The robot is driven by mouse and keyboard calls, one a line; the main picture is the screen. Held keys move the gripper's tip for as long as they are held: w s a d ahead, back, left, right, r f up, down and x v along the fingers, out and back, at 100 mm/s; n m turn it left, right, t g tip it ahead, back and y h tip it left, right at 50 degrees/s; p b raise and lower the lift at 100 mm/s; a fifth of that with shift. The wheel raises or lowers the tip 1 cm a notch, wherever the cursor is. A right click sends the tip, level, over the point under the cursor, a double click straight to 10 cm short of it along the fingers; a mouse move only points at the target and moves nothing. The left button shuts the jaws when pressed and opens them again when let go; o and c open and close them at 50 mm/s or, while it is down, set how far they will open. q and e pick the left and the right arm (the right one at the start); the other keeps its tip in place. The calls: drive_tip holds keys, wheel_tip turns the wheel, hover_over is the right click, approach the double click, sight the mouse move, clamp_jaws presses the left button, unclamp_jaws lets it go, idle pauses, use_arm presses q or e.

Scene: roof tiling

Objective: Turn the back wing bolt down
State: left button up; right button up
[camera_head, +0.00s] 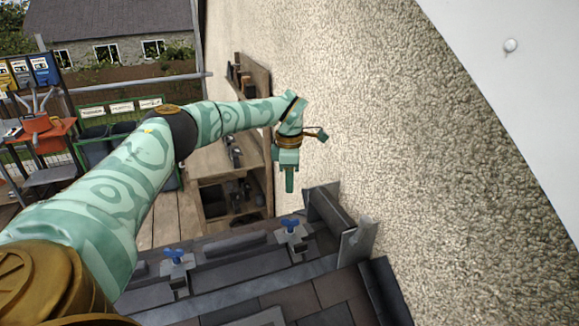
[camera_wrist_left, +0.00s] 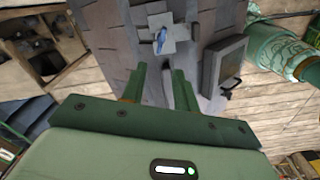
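Two blue wing bolts sit on grey metal plates on the dark slate roof. The farther one (camera_head: 291,224) is to the right, close to the rough wall; the nearer one (camera_head: 175,256) is to the left. My left gripper (camera_head: 289,191) points down above the farther bolt, with a gap between them. In the left wrist view its two green fingers (camera_wrist_left: 160,76) are apart with nothing between them. One blue wing bolt (camera_wrist_left: 160,42) shows there beyond the fingertips, roughly in line with the gap. My right gripper is not in view.
A grey upright metal bracket (camera_head: 356,241) stands on the slates against the pebble-textured wall (camera_head: 420,150), right of the farther bolt. Wooden shelving (camera_head: 228,175) stands behind the roof edge. A tool rack (camera_head: 36,75) is at the far left.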

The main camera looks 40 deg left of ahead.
use_arm(q)
wheel_tip(320, 180, up, 4)
drive_tip(key=shift+r, duration=0.15)
idle(0.6)
